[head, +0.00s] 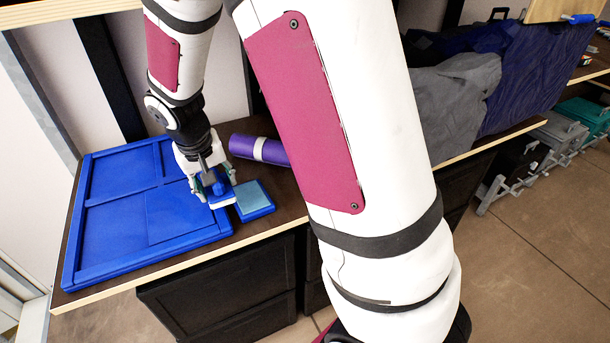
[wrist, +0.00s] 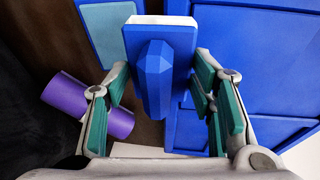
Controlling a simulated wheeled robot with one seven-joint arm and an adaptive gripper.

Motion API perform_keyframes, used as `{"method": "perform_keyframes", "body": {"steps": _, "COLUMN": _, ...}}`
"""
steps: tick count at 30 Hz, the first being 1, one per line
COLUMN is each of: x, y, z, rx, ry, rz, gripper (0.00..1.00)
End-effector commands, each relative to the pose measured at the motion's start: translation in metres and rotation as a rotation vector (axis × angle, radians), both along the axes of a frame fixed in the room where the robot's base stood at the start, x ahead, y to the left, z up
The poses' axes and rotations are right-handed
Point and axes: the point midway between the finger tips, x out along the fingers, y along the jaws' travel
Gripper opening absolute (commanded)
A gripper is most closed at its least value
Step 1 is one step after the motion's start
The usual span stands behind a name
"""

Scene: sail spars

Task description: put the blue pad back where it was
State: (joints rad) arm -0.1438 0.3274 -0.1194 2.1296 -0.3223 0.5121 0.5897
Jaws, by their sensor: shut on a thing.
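My gripper (head: 216,186) is shut on a blue pad (head: 225,198) with a raised, faceted grip on top and a white layer below. In the wrist view the pad (wrist: 185,60) sits between the green-lined fingers (wrist: 160,85), its white edge facing away. In the head view the pad is at the right edge of a large blue panel tray (head: 110,262). I cannot tell whether it touches the surface beneath. Just right of it lies a blue square block with a light teal top (head: 254,197), which also shows in the wrist view (wrist: 112,30).
A purple roll with a white band (head: 262,150) lies behind the block. The dark tabletop (head: 262,236) has a light wooden front edge and some bare room near the block. Grey cloth (head: 455,100) and dark blue cloth (head: 530,75) hang farther right.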

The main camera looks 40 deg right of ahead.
Motion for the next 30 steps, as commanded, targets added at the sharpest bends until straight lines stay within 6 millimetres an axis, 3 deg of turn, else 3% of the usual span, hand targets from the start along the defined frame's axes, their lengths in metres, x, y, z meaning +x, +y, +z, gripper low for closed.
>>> {"method": "perform_keyframes", "body": {"steps": 24, "x": -0.050, "y": -0.175, "z": 0.000, "rx": 0.000, "ry": -0.001, "rz": -0.009, "gripper": 0.17}}
{"method": "perform_keyframes", "body": {"steps": 27, "x": -0.054, "y": -0.190, "z": 0.000, "rx": -0.001, "ry": -0.002, "rz": -0.007, "gripper": 0.17}}
{"method": "perform_keyframes", "body": {"steps": 30, "x": -0.054, "y": -0.186, "z": -0.016, "rx": 0.001, "ry": 0.003, "rz": 0.000, "gripper": 0.17}}
